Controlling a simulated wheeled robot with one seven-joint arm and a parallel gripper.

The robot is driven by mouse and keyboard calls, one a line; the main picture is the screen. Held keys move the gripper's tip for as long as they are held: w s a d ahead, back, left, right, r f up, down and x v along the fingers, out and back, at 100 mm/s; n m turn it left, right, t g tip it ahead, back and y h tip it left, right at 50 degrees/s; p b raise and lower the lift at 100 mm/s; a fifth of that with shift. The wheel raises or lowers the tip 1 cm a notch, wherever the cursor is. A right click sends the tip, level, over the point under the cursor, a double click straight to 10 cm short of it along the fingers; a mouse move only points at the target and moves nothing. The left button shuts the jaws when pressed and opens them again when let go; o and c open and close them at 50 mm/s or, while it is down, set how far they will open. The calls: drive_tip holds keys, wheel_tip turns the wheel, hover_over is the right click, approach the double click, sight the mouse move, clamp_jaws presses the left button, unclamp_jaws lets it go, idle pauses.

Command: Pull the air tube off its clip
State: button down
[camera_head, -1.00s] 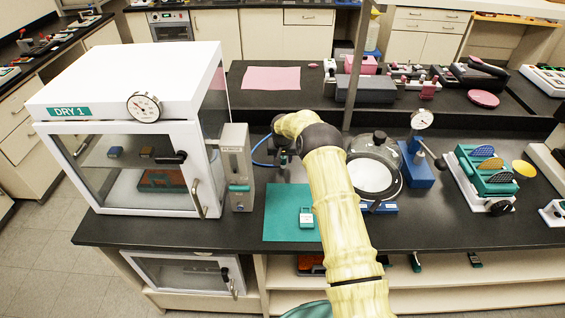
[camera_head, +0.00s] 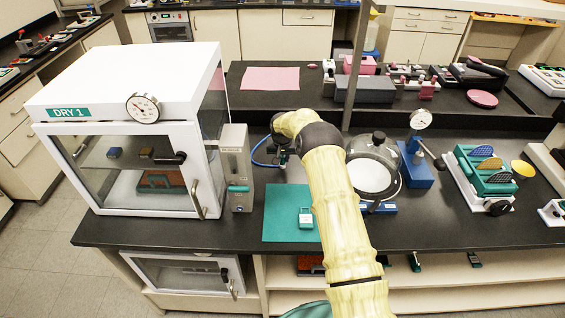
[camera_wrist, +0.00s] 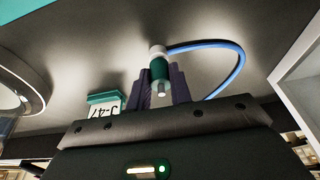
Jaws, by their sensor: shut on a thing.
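The blue air tube (camera_wrist: 228,52) shows in the wrist view, curving right from a fitting with a white top and green collar (camera_wrist: 159,68). In the head view a short arc of the tube (camera_head: 261,154) shows beside the flow meter. My gripper (camera_wrist: 160,88) is shut on the fitting, with its dark fingers on both sides of it. In the head view my gripper (camera_head: 281,156) is partly hidden by my own arm. A green and white tag marked J-47 (camera_wrist: 105,103) stands left of the fingers. I cannot make out the clip clearly.
The flow meter (camera_head: 237,168) and white dry cabinet (camera_head: 130,205) stand left of my gripper. A glass bell jar (camera_head: 373,172) stands to the right. A teal mat (camera_head: 280,222) with a small white object (camera_head: 306,217) lies in front.

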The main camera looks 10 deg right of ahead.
sight(283, 157)
drive_tip(key=shift+r, duration=0.3)
drive_tip(key=shift+r, duration=0.5)
drive_tip(key=shift+d+r+p, duration=0.1)
drive_tip(key=shift+r+p, duration=0.25)
drive_tip(key=shift+r, duration=0.8)
drive_tip(key=shift+r, duration=0.1)
drive_tip(key=shift+r+p, duration=1.25)
drive_tip(key=shift+r, duration=1.2)
